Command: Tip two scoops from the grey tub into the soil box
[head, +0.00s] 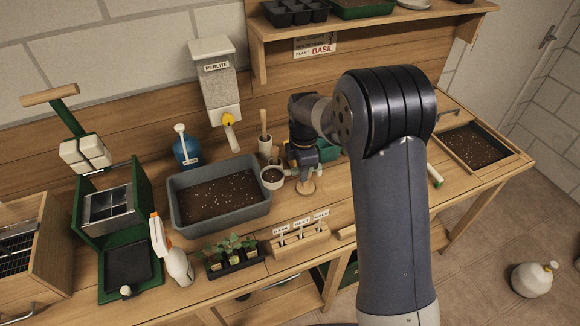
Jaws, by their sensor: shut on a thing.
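The grey tub (265,210) stands on the bench left of centre, with dark soil and white specks in it. The soil box (510,165) is at the bench's right end, a wooden frame around a dark liner full of brown soil. My gripper (305,168) points down right of the tub, beyond a small soil-filled pot. It is shut on a small wooden-looking thing (306,187), whose round end shows below the fingers. My wrist hides its upper part, and I cannot tell if it is a scoop. A green object (328,151) shows partly behind the gripper.
A white pot (273,183) stands between tub and gripper. A perlite dispenser (216,85) hangs above the tub. A seedling tray (235,262), a spray bottle (176,260) and a labelled wooden block (301,242) line the front. My arm hides the bench right of centre.

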